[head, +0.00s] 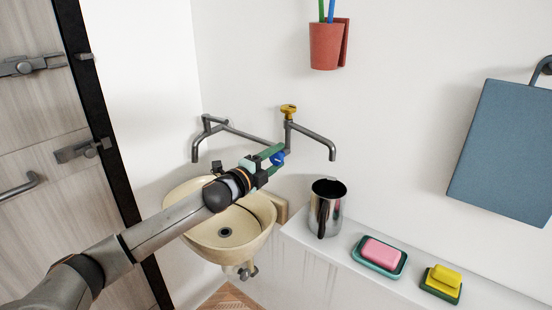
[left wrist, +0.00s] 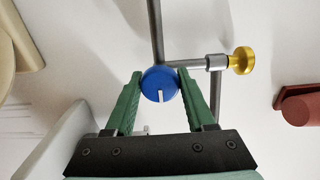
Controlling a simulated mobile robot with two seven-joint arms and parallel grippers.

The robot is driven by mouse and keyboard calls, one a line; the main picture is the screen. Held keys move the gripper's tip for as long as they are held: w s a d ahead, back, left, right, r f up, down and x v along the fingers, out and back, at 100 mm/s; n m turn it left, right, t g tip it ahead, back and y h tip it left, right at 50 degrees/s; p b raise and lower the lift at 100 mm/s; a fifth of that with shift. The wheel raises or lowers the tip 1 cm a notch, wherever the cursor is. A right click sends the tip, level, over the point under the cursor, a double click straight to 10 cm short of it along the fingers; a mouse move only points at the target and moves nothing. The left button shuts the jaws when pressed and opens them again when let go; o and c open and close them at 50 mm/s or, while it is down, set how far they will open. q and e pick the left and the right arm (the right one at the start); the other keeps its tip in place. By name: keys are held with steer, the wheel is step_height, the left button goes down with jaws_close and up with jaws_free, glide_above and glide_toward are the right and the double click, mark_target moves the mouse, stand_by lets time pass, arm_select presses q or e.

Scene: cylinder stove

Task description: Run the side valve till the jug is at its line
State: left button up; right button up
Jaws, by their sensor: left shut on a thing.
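The steel jug (head: 326,212) stands upright on the white ledge, below and near the outlet of the right-hand spout (head: 318,140). Its line and the water level inside cannot be made out. My left gripper (head: 274,154) is shut on a blue round knob (head: 278,159) on the wall pipework. In the left wrist view the blue knob (left wrist: 160,86), with a white mark, sits between the green fingertips. A yellow knob (head: 288,111) tops the right-hand spout and also shows in the left wrist view (left wrist: 242,60). My right gripper is not in view.
A cream basin (head: 228,250) lies under my left arm, below the left-hand spout (head: 196,148). A red cup (head: 325,48) and a blue board (head: 505,150) hang on the wall.

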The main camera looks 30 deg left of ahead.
arm_select(q)
jaws_close()
steer(key=shift+n, duration=0.3)
steer(key=n+p, duration=0.2)
steer(key=n, duration=0.1)
steer(key=shift+r+p, duration=0.1)
steer(key=shift+p, duration=0.25)
steer(key=shift+n+p, duration=1.1)
steer(key=shift+n, duration=0.9)
steer(key=o, duration=0.8)
jaws_free()
